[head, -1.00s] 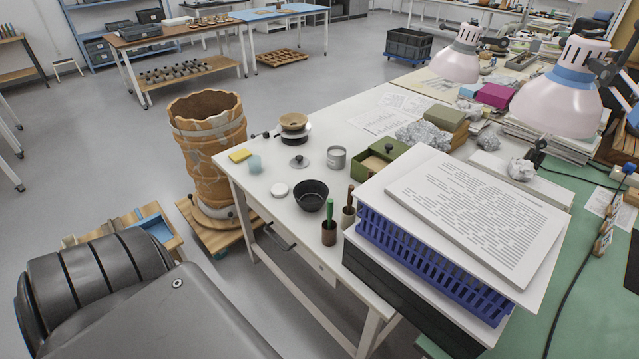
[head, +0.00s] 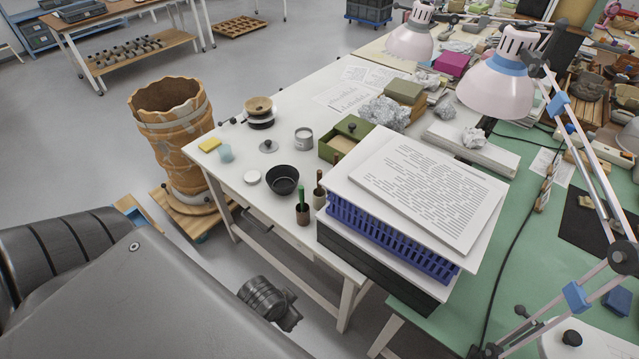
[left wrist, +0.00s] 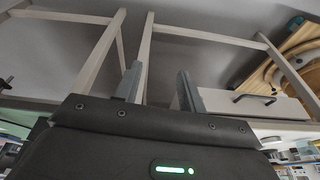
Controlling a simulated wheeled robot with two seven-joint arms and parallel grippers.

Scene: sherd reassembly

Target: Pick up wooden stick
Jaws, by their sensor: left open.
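In the head view, a thin brown stick-like handle (head: 319,179) stands in a small brown cup (head: 319,198) on the white table, beside the blue crate. It may be the wooden stick; it is too small to tell surely. A second cup (head: 302,215) in front of it holds a green-handled tool (head: 301,194). In the left wrist view, my left gripper (left wrist: 160,72) is open with nothing between its fingers. It is low, facing the white table's legs and drawer (left wrist: 262,103). In the head view, its fingers cannot be made out. My right gripper is not in view.
The white table (head: 236,182) bears a black bowl (head: 283,180), a green box (head: 345,140) and, at right, a blue crate (head: 390,240) topped with a printed sheet. A large reassembled pot (head: 175,135) stands left of the table. The floor in front is partly clear.

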